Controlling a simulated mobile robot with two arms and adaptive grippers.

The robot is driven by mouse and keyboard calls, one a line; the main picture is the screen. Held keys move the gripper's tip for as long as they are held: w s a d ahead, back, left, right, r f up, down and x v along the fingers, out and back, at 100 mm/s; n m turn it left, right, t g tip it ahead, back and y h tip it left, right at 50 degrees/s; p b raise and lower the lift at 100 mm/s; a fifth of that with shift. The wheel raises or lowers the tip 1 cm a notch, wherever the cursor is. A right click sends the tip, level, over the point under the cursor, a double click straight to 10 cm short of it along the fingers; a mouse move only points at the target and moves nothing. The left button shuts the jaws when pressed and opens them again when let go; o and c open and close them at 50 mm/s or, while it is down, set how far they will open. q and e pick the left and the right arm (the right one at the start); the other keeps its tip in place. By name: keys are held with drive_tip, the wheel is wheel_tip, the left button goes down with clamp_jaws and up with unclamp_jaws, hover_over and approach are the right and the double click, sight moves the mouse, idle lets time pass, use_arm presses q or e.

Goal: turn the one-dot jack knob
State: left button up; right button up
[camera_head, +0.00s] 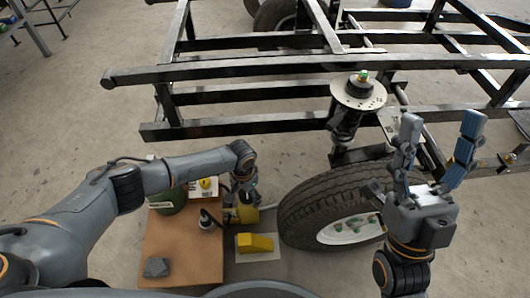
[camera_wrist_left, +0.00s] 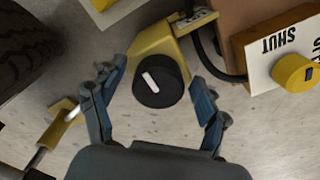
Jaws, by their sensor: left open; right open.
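A yellow jack (camera_wrist_left: 158,42) carries a round black knob (camera_wrist_left: 157,84) with a white bar mark on its face; I cannot make out a dot. In the head view the jack (camera_head: 247,214) stands on the floor between the brown box and the tire, partly hidden by my left gripper (camera_head: 243,186). In the left wrist view my left gripper (camera_wrist_left: 158,92) is open, with a blue finger on each side of the knob and visible gaps between. My right gripper (camera_head: 440,130) is open and empty, raised in front of the frame at the right.
A brown box (camera_head: 188,247) bears a green can (camera_head: 168,199), a dark corded device (camera_head: 208,221) and a grey block (camera_head: 156,267). A yellow knob (camera_wrist_left: 292,74) sits beside a "SHUT" label. A yellow wedge (camera_head: 255,243), a tire (camera_head: 312,207) and a black frame (camera_head: 250,68) with a suspension strut (camera_head: 345,120) stand nearby.

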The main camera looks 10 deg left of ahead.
use_arm(q)
drive_tip(key=shift+w+f+m+b, duration=0.1)
drive_tip(key=shift+f+m+b, duration=0.1)
drive_tip(key=shift+m+b, duration=0.5)
drive_tip(key=shift+r, duration=0.5)
wheel_tip(320, 180, up, 14)
drive_tip(key=p, duration=0.8)
drive_tip(key=w+d+r+n+t+p, duration=0.2)
drive_tip(key=w+d+r+n, duration=0.2)
drive_tip(key=w+d+n, duration=0.1)
drive_tip(key=shift+w+h, duration=0.4)
drive_tip(key=shift+w, duration=0.45)
